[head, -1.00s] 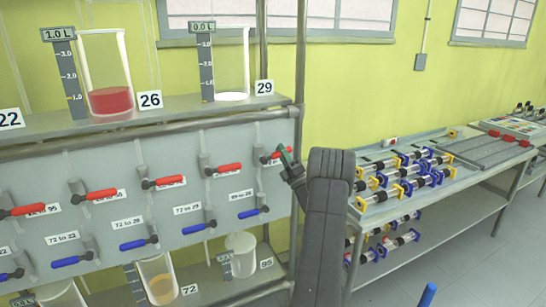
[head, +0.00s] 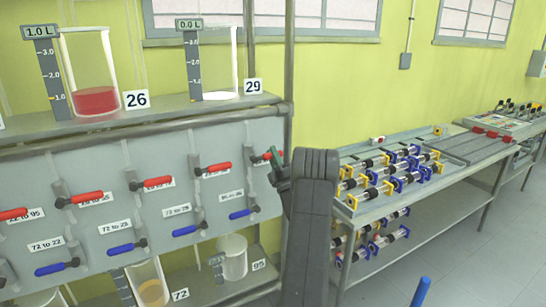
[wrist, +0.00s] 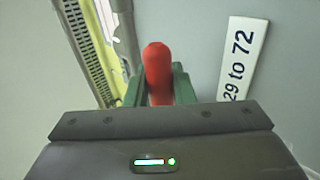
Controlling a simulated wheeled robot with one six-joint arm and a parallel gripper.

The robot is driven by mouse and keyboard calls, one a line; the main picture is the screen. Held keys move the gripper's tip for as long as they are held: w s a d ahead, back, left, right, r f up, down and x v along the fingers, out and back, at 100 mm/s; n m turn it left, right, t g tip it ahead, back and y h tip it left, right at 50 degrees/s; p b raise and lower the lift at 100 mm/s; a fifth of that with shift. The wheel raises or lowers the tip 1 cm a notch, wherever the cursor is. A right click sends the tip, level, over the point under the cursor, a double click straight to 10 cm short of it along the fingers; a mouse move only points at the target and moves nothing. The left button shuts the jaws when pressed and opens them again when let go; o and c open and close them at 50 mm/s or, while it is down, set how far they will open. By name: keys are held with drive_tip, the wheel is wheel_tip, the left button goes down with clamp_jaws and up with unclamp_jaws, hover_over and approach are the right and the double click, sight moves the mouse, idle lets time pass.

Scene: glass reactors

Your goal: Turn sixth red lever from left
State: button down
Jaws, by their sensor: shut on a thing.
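A row of red levers runs along the grey panel (head: 110,215) in the head view. Several show, such as the red lever (head: 80,200) at left and another (head: 212,169) further right. The rightmost red lever (head: 264,158) is at my gripper (head: 276,166), partly hidden by it. In the wrist view this red lever (wrist: 158,72) stands between the green fingers of my gripper (wrist: 158,85), which are shut on it. A label (wrist: 241,60) reading "29 to 72" is beside it on the right.
Blue levers (head: 190,230) sit below the red ones. A shelf (head: 200,105) above holds a beaker of red liquid (head: 95,100) and a nearly empty beaker (head: 220,70). A grey post (head: 289,130) stands close to my gripper. A bench (head: 350,210) with tube parts is at right.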

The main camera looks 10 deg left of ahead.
drive_tip(key=c, duration=1.3)
unclamp_jaws()
drive_tip(key=shift+f, duration=0.1)
drive_tip(key=b+v, duration=0.3)
drive_tip(key=v, duration=1)
drive_tip(key=shift+s+d+f, duration=0.15)
drive_tip(key=shift+s+f, duration=0.05)
drive_tip(key=shift+f, duration=0.1)
drive_tip(key=p+x, duration=0.3)
drive_tip(key=x, duration=1)
drive_tip(key=shift+w+r, duration=0.2)
drive_tip(key=shift+r, duration=0.15)
drive_tip(key=shift+a+r, duration=0.1)
drive_tip(key=shift+a, duration=0.1)
drive_tip(key=shift+n, duration=0.3)
